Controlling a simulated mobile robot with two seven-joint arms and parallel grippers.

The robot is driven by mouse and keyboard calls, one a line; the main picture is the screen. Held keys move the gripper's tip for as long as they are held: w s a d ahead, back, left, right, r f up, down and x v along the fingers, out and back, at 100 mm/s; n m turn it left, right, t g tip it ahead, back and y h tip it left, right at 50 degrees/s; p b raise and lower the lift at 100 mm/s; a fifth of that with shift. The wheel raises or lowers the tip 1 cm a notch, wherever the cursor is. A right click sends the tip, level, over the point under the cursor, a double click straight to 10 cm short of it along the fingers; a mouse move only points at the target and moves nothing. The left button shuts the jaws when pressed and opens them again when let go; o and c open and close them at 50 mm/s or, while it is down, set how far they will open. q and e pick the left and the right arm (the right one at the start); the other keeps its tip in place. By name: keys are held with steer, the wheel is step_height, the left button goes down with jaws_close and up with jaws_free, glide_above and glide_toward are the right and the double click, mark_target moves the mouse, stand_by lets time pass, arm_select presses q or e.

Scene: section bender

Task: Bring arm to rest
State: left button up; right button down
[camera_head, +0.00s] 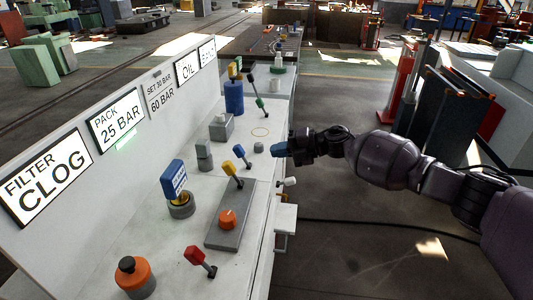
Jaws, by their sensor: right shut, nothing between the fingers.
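My right arm reaches in from the right side of the picture. Its gripper (281,149) has blue fingertips and is shut and empty at the right edge of the bench top, close to a small grey knob (259,148). I cannot tell whether it touches the bench edge. A blue-handled lever (239,151) stands just left of the gripper. My left gripper does not show.
The bench (115,240) carries a red lever (197,257), an orange knob (227,219), an orange-topped cylinder (133,275), a blue gauge (174,181) and a blue cylinder (234,97). A sign panel (115,122) stands along its left. Open floor (370,265) lies to the right.

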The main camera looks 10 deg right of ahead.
steer(key=shift+s+d+r, duration=0.1)
steer(key=shift+d+r, duration=0.05)
steer(key=shift+d, duration=0.1)
steer(key=w+a+r+m+t, duration=0.1)
steer(key=a+r+m+t, duration=0.4)
steer(key=r+m+t, duration=0.15)
steer(key=s+d+f+m+h, duration=0.4)
steer(key=s+f+m, duration=0.4)
steer(key=s, duration=0.6)
steer(key=s+d+f+m+g+h, duration=0.1)
steer(key=s+d+f+m+h, duration=0.3)
steer(key=s+f+m, duration=0.3)
steer(key=s+d+f+m+h, duration=0.5)
steer(key=s+f+m, duration=0.3)
steer(key=s+f, duration=0.6)
steer(key=s, duration=0.8)
steer(key=shift+f+m+h+p, duration=0.2)
steer(key=shift+m+h+p, duration=0.1)
steer(key=shift+m+p, duration=0.05)
